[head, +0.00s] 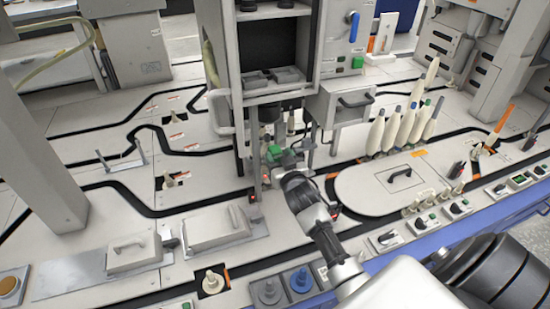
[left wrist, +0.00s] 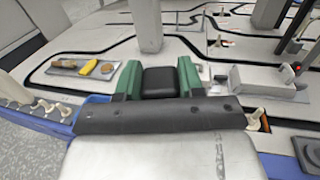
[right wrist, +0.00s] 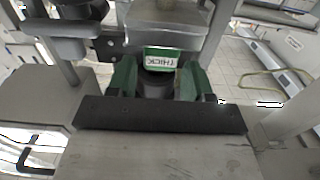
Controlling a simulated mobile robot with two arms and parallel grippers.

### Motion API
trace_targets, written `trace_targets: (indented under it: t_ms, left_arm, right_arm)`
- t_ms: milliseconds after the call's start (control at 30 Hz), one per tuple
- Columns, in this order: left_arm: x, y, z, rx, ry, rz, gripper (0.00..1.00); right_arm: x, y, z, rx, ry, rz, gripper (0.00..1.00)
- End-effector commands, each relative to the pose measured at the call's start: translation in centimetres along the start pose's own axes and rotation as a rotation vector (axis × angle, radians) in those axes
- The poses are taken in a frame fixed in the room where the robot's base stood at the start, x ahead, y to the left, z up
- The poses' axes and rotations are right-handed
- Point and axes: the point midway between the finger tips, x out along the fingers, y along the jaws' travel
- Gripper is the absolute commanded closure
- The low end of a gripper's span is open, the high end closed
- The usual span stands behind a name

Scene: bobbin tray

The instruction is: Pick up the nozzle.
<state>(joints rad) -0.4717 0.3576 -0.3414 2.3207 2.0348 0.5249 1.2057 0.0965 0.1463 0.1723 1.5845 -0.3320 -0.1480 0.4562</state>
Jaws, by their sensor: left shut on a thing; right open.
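A dark round piece with a green label reading "THICK" (right wrist: 160,61) sits straight ahead in the right wrist view, under a grey housing; it may be the nozzle. My right gripper (right wrist: 157,82) is open, with its green fingers on both sides of this piece. I cannot tell whether they touch it. In the head view my right gripper (head: 280,157) is low in front of the grey machine, and the piece is mostly hidden there. My left gripper (left wrist: 159,72) is shut on a black block (left wrist: 160,83), seen only in the left wrist view.
The grey machine frame (head: 222,70) stands around the right gripper, with a drawer box (head: 340,105) to its right. Cream bobbins (head: 392,130) stand further right. A lidded plate with a handle (head: 385,195) lies nearer. A grey tray (left wrist: 84,70) holds brown and yellow pieces.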

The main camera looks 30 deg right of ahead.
Motion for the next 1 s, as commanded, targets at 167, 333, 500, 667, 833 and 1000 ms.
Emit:
trace_targets:
  t_ms: [167, 333, 500, 667, 833, 1000]
  left_arm:
    - [0.0, 0.0, -1.7, 0.000, 0.000, 0.000, 0.85]
    - [0.0, 0.0, -2.6, 0.000, 0.000, 0.000, 0.85]
    - [0.0, 0.0, -2.7, 0.000, 0.000, 0.000, 0.85]
    - [0.0, 0.0, -2.6, 0.000, 0.000, 0.000, 0.85]
    - [0.0, 0.0, -2.6, 0.000, 0.000, 0.000, 0.85]
    - [0.0, 0.0, -2.6, 0.000, 0.000, 0.000, 0.85]
  right_arm:
    - [2.3, 0.0, 0.5, -0.002, 0.002, 0.001, 0.49]
    - [4.6, 0.0, 0.4, -0.001, 0.001, 0.000, 0.49]
    - [5.2, 0.0, 0.2, -0.001, -0.001, 0.001, 0.49]
    - [5.1, 0.0, 0.2, -0.001, -0.001, 0.001, 0.52]
    - [5.1, 0.0, 0.2, -0.001, -0.001, 0.000, 0.78]
    - [5.1, 0.0, 0.2, 0.000, -0.001, 0.000, 0.86]
